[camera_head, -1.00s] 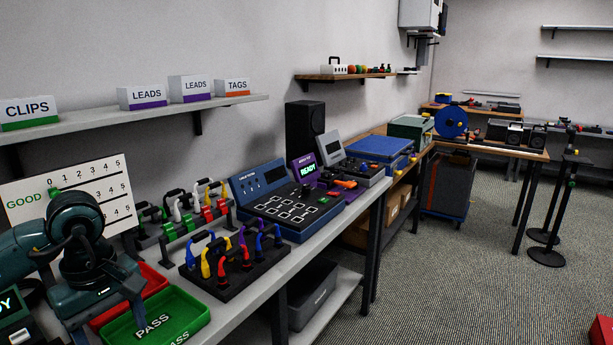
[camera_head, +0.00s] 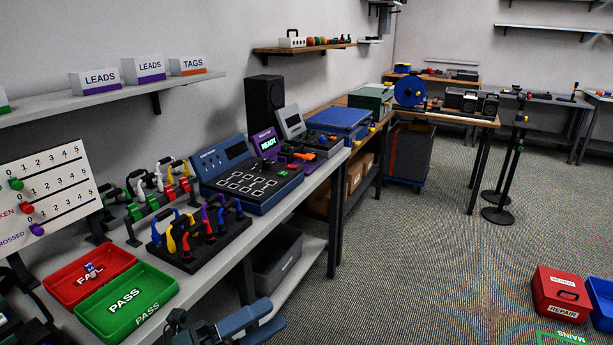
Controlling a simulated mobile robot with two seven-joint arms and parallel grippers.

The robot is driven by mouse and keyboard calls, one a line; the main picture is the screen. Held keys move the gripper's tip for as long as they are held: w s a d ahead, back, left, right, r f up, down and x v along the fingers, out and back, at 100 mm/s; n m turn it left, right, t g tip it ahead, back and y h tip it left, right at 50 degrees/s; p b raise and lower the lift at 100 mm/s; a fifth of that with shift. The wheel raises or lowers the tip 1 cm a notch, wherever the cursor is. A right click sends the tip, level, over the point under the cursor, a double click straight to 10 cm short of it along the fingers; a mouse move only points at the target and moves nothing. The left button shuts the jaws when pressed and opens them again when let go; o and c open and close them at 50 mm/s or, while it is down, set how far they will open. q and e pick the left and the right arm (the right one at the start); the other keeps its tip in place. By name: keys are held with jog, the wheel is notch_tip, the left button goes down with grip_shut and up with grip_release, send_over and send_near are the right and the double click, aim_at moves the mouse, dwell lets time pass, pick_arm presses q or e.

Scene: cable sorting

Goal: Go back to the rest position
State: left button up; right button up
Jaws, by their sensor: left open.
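My left gripper (camera_head: 218,325) shows at the bottom edge, low in front of the bench and right of the green PASS tray. It is open, its parts cut off by the frame, and I see nothing held in it. My right gripper is not in view. The green PASS tray (camera_head: 150,318) stands on the bench (camera_head: 222,262) and looks empty.
A black rack (camera_head: 222,243) of coloured leads and a blue tester (camera_head: 262,190) stand on the bench. A dark bin (camera_head: 275,265) sits on the shelf below. A red REPAIR box (camera_head: 560,296) is on the floor at right. The carpet between is clear.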

pick_arm(q)
jog(key=s+a+f+n+t+y+p, duration=0.1)
jog(key=s+a+f+n+t+y, duration=0.1)
jog(key=f+n+y, duration=0.5)
jog(key=s+a+f+n+t+y+p, duration=0.1)
jog(key=a+f+n+y, duration=0.4)
jog(key=n, duration=1.5)
notch_tip(320, 180, down, 6)
jog(key=t+y, duration=0.1)
jog(key=y, duration=0.2)
jog(key=shift+s+a, duration=0.15)
jog(key=shift+s, duration=0.25)
jog(key=s+f+n+g, duration=0.1)
jog(key=s+f+n, duration=0.1)
jog(key=s+f+n+g+y, duration=0.1)
jog(key=s+f+n+g, duration=0.1)
jog(key=s+f, duration=0.1)
jog(key=shift+s+a+f, duration=0.15)
jog(key=shift+s+f, duration=0.1)
jog(key=shift+f, duration=0.1)
jog(key=shift+c, duration=0.4)
